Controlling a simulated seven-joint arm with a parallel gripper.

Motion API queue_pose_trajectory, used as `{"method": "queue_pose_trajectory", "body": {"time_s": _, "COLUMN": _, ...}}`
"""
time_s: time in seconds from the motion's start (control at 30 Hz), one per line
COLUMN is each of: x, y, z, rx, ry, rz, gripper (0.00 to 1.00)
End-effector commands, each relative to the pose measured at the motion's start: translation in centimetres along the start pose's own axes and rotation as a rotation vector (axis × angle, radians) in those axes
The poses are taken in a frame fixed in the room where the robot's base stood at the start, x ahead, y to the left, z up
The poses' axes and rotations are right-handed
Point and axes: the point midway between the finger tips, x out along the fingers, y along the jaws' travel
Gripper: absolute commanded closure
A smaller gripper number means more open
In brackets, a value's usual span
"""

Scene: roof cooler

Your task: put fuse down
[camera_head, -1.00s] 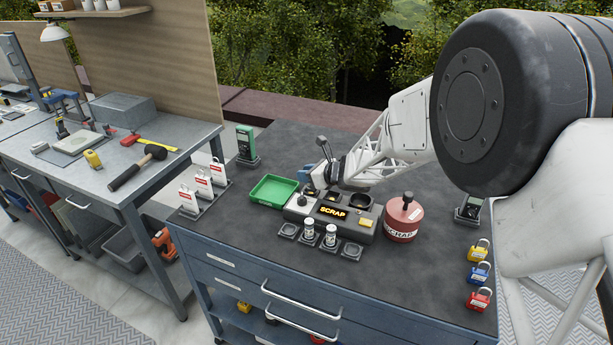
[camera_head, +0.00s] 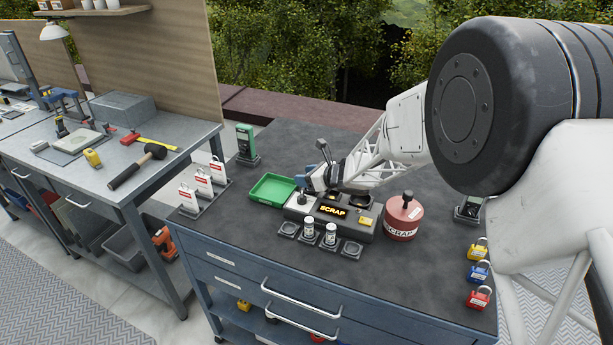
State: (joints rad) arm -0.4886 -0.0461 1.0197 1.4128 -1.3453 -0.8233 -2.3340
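Two small white cylinders, which look like fuses, stand upright in the row of square holders: a left one (camera_head: 309,227) and a right one (camera_head: 330,235). The left holder (camera_head: 288,231) and the right holder (camera_head: 351,249) look empty. Behind the row is a grey tester box (camera_head: 335,222) with a SCRAP display, a light pad on its left and dark round wells along its back. My gripper (camera_head: 308,186) is low over the back left of the box, close to the green tray (camera_head: 272,189). Its fingertips are too small and covered to show whether they hold a fuse.
A red SCRAP canister (camera_head: 402,219) with a black knob stands right of the box. Several coloured padlocks (camera_head: 478,273) line the right edge. White tags (camera_head: 203,182) stand at the left edge, a green meter (camera_head: 246,143) behind. The front strip of bench is clear.

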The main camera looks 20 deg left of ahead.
Motion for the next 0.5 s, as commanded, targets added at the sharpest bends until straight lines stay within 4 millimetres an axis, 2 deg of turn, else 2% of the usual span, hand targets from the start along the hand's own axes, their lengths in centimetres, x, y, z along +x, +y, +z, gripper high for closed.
{"method": "queue_pose_trajectory", "body": {"time_s": 0.37, "x": -0.18, "y": -0.01, "z": 0.45, "rx": -0.001, "ry": 0.000, "rz": 0.000, "gripper": 0.48}}
{"method": "queue_pose_trajectory", "body": {"time_s": 0.5, "x": -0.95, "y": -0.04, "z": 0.66, "rx": 0.001, "ry": 0.000, "rz": -0.001, "gripper": 0.48}}
